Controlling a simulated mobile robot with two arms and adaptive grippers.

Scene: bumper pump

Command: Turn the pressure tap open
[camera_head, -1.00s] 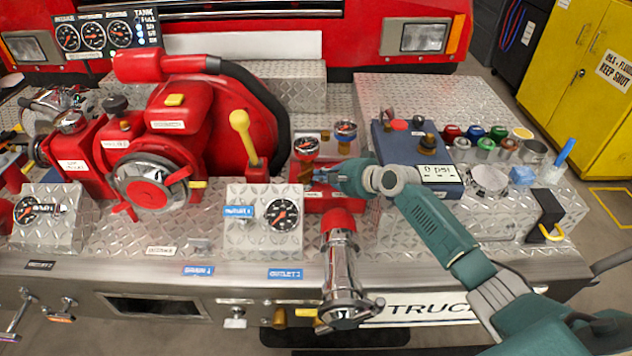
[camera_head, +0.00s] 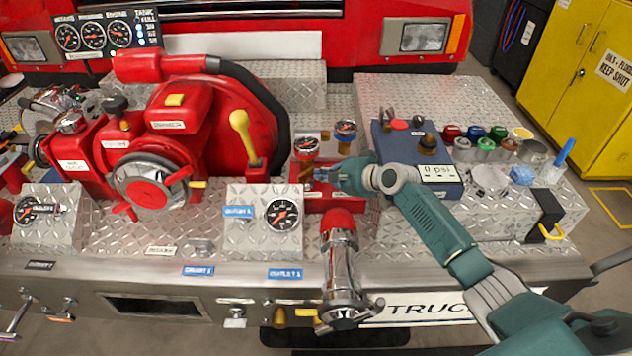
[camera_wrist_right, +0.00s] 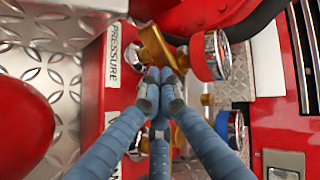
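The pressure tap (camera_wrist_right: 155,48) is a small brass piece on a red panel, beside a white PRESSURE label (camera_wrist_right: 113,58) in the right wrist view. A round gauge with a red rim (camera_wrist_right: 213,55) is fixed beside it. In the head view the tap (camera_head: 306,172) shows below the red-rimmed gauge (camera_head: 306,147). My right gripper (camera_head: 318,174) reaches it from the right. In the wrist view the blue-grey fingers of this gripper (camera_wrist_right: 160,82) are drawn together, their tips at the brass. I cannot tell whether they hold it. My left gripper is not in view.
A blue box with a 0 psi display (camera_head: 440,173) is right of the gripper. A chrome outlet with a red cap (camera_head: 340,255) stands in front, and a yellow-knobbed lever (camera_head: 245,135) to the left.

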